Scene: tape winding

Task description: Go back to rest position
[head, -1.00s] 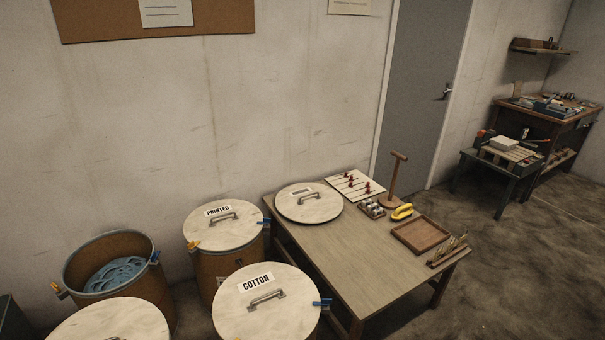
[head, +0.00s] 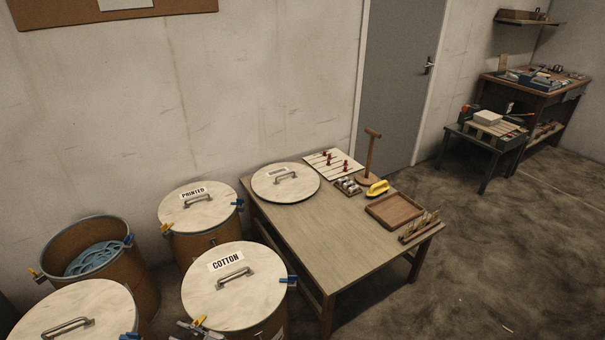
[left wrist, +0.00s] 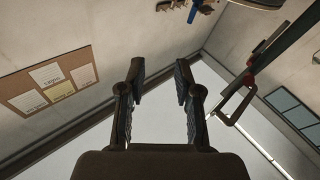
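My left gripper (left wrist: 159,85) shows in the left wrist view with its two dark fingers spread apart and nothing between them. That view faces upward at walls and ceiling. No arm of mine is clearly visible in the head view. A small grey piece at its bottom edge, by the cotton drum's yellow clip, is too unclear to name. My right gripper is not in view.
A wooden table (head: 300,240) holds a round lid (head: 285,190), an empty tray (head: 394,210) and a yellow object (head: 377,188). Lidded drums, including the cotton drum (head: 205,295), and an open drum (head: 125,265) stand left. Floor (head: 480,265) is clear at right.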

